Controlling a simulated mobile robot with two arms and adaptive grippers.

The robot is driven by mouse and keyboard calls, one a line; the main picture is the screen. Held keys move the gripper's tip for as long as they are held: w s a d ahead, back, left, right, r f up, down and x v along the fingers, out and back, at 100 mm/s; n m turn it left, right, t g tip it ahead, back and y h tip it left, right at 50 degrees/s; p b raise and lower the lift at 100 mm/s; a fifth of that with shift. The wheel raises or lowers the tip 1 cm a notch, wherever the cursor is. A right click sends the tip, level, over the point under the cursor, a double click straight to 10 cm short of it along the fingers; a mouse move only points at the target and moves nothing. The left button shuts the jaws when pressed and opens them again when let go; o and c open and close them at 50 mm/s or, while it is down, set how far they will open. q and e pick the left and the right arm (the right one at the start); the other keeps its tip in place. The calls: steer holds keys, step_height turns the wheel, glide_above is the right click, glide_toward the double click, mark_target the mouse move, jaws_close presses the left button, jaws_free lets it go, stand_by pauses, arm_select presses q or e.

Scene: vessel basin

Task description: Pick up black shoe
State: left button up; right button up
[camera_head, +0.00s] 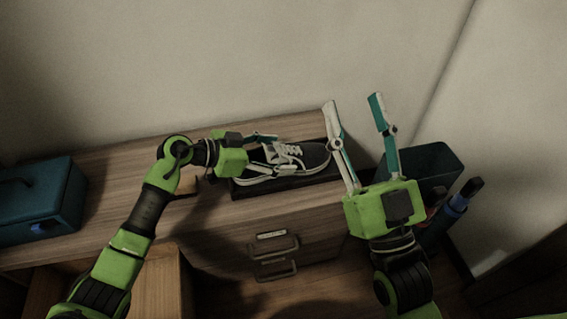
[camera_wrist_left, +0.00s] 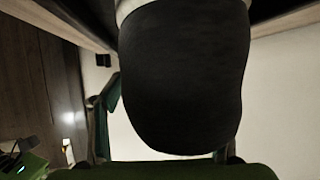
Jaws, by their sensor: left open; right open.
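The black shoe (camera_head: 316,156) has a white sole edge and pale laces. It lies on a dark flat base (camera_head: 290,184) on the wooden cabinet top, its dark rounded end to the right. My left gripper (camera_head: 274,153) is open at the shoe's left part, one finger toward its far side and one toward its near side; I cannot tell whether they touch it. In the left wrist view the dark shoe (camera_wrist_left: 185,80) fills the middle, close to the camera, and hides part of the fingers. My right gripper (camera_head: 353,102) is open and empty, fingers pointing up, right of the shoe.
A teal box (camera_head: 40,200) with a handle stands at the far left of the wooden cabinet (camera_head: 130,165). A wall (camera_head: 200,60) rises behind. A dark bin (camera_head: 430,165) and a blue cylindrical item (camera_head: 457,204) are at the right. Drawer handles (camera_head: 273,247) face the front.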

arm_select(q)
steer(key=shift+x, duration=0.85)
steer(key=shift+r, duration=0.1)
steer(key=c, duration=1.5)
arm_select(e)
steer(key=s+r+t, duration=0.1)
steer(key=s+r+t+y, duration=0.1)
steer(key=r, duration=0.1)
steer(key=shift+s+d+r, duration=0.15)
steer(key=shift+s, duration=0.25)
